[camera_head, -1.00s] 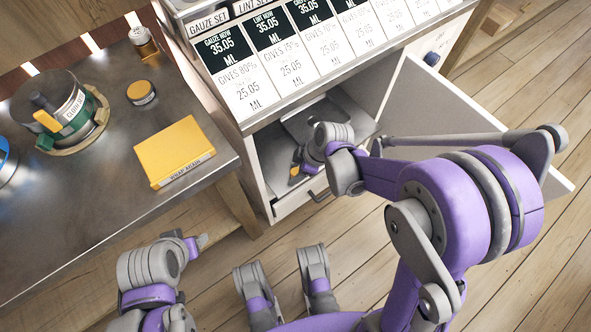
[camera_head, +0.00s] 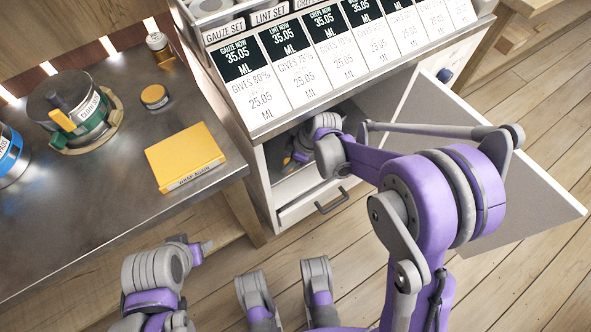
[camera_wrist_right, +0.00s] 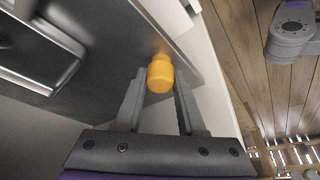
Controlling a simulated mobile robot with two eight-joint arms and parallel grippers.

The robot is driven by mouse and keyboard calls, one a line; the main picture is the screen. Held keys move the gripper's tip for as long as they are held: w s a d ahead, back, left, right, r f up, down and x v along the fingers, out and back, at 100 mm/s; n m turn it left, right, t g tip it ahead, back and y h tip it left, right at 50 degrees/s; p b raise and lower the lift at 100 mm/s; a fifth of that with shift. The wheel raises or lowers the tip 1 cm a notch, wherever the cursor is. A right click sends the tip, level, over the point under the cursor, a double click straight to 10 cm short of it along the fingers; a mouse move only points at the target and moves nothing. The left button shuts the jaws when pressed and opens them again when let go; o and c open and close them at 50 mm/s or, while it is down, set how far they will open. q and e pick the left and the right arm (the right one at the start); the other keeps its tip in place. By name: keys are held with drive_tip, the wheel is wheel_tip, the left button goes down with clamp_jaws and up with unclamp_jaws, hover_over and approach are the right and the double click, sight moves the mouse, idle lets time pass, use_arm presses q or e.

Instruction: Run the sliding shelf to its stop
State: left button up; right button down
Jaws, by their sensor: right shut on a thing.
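The sliding shelf (camera_wrist_right: 110,62) is a grey metal surface inside the low white cabinet, filling the upper left of the right wrist view. An orange knob (camera_wrist_right: 160,73) stands at its edge. My right gripper (camera_wrist_right: 156,88) is shut on this knob, one finger on each side. In the head view my right gripper (camera_head: 297,156) reaches into the cabinet's opening, and the wrist and cabinet top hide most of the shelf. My left gripper (camera_head: 206,246) is low at the left, apart from the bench; its finger gap does not show.
The open white door (camera_head: 500,170) stands right of my right arm. A drawer handle (camera_head: 332,202) is below the opening. Price cards (camera_head: 300,75) line the cabinet's top. The metal bench (camera_head: 90,220) holds a yellow box (camera_head: 185,155) and a clear jar (camera_head: 75,110).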

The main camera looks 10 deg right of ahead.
drive_tip(key=c, duration=0.5)
unclamp_jaws()
